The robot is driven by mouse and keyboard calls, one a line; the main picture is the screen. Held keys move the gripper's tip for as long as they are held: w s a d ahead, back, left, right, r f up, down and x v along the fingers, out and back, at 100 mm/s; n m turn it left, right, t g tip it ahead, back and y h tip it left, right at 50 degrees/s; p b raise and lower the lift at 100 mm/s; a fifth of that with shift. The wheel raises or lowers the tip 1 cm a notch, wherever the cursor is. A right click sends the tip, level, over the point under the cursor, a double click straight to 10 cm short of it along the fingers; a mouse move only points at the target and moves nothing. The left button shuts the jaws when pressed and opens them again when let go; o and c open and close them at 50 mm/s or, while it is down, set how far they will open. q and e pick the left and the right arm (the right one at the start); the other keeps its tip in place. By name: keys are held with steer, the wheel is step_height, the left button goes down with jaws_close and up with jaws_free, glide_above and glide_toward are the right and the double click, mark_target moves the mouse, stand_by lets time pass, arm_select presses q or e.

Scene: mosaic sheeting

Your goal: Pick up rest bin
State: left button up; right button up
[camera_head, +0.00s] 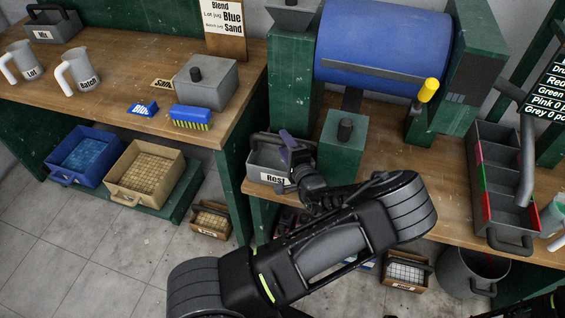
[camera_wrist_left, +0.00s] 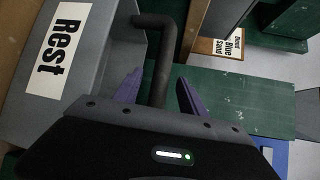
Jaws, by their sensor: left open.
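The Rest bin (camera_head: 265,160) is a grey open-topped bin with a white "Rest" label. It stands on the wooden bench, left of a green block. My left gripper (camera_head: 291,150) is open at the bin's right end, its arm crossing the front of the bench and hiding part of that end. In the left wrist view the labelled face of the Rest bin (camera_wrist_left: 92,105) is at left. Its dark bar handle (camera_wrist_left: 163,50) runs down between the purple fingers of my left gripper (camera_wrist_left: 160,93). I cannot tell whether the fingers touch it. My right gripper is not in view.
A blue drum (camera_head: 385,45) in a green frame stands behind the bin. A green block with a dark knob (camera_head: 343,145) is close on the right. A grey divided tray (camera_head: 500,185) sits farther right. Another bench (camera_head: 120,85) with jugs is at left.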

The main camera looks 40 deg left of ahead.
arm_select(q)
steer(key=shift+c, duration=0.4)
jaws_close()
stand_by(0.9)
